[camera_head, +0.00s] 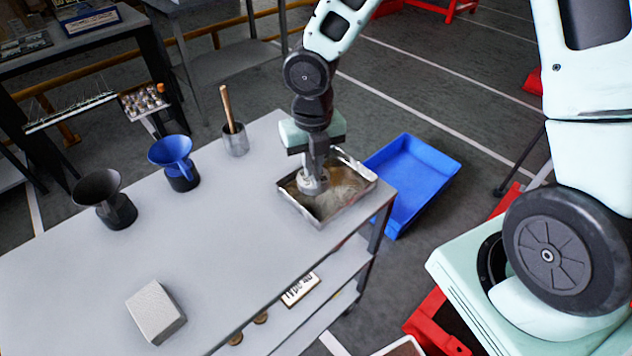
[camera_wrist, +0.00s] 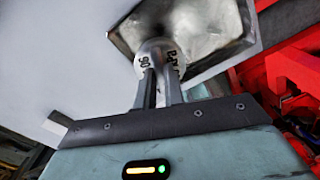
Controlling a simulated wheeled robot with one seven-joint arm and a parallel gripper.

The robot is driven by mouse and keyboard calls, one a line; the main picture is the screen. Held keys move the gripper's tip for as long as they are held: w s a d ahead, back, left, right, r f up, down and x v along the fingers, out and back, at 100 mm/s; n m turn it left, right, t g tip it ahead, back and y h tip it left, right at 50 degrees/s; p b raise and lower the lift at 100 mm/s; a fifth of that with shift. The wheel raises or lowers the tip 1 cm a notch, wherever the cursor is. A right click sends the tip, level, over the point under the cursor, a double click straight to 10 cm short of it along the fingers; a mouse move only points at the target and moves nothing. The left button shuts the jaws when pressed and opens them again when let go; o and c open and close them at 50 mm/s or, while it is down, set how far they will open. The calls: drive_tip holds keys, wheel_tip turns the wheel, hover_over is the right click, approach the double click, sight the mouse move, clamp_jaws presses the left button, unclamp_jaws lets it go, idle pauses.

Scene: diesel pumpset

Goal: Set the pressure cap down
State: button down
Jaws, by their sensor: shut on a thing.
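The pressure cap (camera_head: 311,182) is a round metal piece held in my gripper (camera_head: 318,168). It shows in the wrist view (camera_wrist: 159,57) between the two fingers, with dark lettering on its pale top. My gripper (camera_wrist: 161,82) is shut on it, pointing down over a shallow metal tray (camera_head: 320,218) at the right end of the grey table. The cap is at or just above the tray's left part; whether it touches the bottom, I cannot tell. The tray's inside looks brownish and stained, and its rim also shows in the wrist view (camera_wrist: 122,38).
On the table (camera_head: 225,215) stand a blue funnel (camera_head: 172,150), a dark funnel (camera_head: 97,187), a metal cup (camera_head: 235,142) with a wooden handle, and a grey block (camera_head: 155,312). A blue bin (camera_head: 425,165) is beyond the table's right end. The table's middle is clear.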

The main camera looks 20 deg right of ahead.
sight(313, 180)
drive_tip(key=shift+f+b, duration=0.35)
drive_tip(key=shift+f, duration=2.1)
drive_tip(key=c, duration=1.5)
unclamp_jaws()
drive_tip(key=shift+f, duration=0.1)
